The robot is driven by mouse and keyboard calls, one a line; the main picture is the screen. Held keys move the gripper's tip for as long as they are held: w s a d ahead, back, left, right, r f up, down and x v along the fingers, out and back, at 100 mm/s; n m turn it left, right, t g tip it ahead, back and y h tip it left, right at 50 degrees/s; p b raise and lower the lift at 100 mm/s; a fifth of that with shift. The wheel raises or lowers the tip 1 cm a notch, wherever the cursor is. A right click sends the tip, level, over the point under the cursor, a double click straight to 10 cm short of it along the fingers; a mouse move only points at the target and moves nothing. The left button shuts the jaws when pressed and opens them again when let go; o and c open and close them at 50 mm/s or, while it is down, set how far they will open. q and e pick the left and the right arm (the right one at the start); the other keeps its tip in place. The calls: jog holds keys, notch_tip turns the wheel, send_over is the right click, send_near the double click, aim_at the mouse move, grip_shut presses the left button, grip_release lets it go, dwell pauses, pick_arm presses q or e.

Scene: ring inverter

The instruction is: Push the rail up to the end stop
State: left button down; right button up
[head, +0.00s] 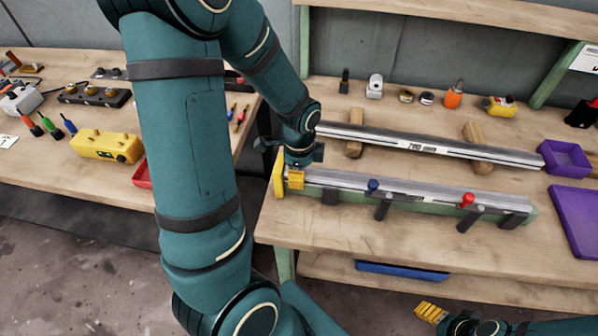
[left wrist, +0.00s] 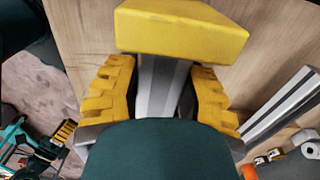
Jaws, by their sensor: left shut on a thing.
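A silver rail (head: 350,183) lies along the green fixture (head: 430,208) near the front of the bench. The yellow end stop (head: 278,174) stands at the fixture's left end; in the left wrist view it is the yellow block (left wrist: 183,25) at the top. My left gripper (head: 296,180) is at the rail's left end, close to the stop. Its yellow fingers are on both sides of the rail (left wrist: 160,85) in the left wrist view. The stop hides the rail's end, so I cannot tell whether they touch. My right gripper (head: 430,312) is low, away from the bench top.
A second rail (head: 415,146) rests on two wooden blocks (head: 355,133) behind the fixture. Blue (head: 373,186) and red (head: 467,199) knobs sit along the fixture. A purple bin (head: 565,158) and a purple tray (head: 580,215) are at the right. Small items line the back.

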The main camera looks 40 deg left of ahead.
pick_arm(q)
jog(key=shift+c, duration=2.4)
grip_release()
jog(key=shift+r, duration=0.1)
notch_tip(320, 180, up, 12)
